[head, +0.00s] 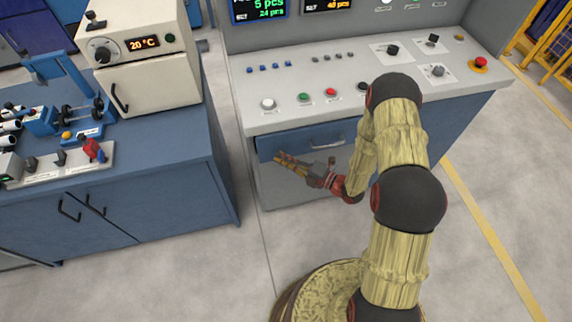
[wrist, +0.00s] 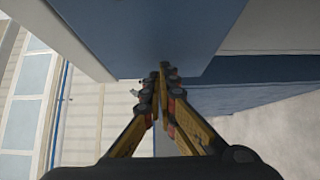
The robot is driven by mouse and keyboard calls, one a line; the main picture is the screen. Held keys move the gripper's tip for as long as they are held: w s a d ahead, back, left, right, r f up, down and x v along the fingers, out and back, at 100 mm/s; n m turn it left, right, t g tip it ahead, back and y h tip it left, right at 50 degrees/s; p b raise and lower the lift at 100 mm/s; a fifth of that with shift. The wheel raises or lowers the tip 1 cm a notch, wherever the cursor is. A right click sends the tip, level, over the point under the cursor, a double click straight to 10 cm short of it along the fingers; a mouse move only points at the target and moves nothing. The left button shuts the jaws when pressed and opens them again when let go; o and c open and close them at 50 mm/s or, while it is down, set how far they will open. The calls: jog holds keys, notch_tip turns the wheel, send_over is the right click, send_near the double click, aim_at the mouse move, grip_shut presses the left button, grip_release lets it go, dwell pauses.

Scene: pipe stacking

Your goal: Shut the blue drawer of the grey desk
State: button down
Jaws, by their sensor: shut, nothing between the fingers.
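The grey desk (head: 232,112) carries a sloped control panel. Its blue drawer (head: 290,143) is under the front edge, with a pale bar handle (head: 327,144). How far the drawer stands out from the desk is hard to tell. My gripper (head: 278,157) is in front of the drawer's lower left part, left of the handle, fingers pointing left. In the wrist view my gripper (wrist: 164,68) has its fingertips together and empty, overlapping the lower edge of a blue panel (wrist: 150,28), apparently the drawer front. I cannot tell whether they touch it.
A blue cabinet (head: 165,190) stands left of the desk, bearing a cream oven (head: 150,85) and blue tools. Buttons and knobs, including a red stop button (head: 480,63), sit on the desk top. Grey floor (head: 180,275) is clear in front. A yellow fence (head: 545,40) is at far right.

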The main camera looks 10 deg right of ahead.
aim_at(283, 147)
jog(key=shift+w, duration=0.1)
jog(key=shift+w+a+r, duration=0.1)
jog(key=shift+w+a, duration=0.05)
jog(key=shift+w, duration=2.25)
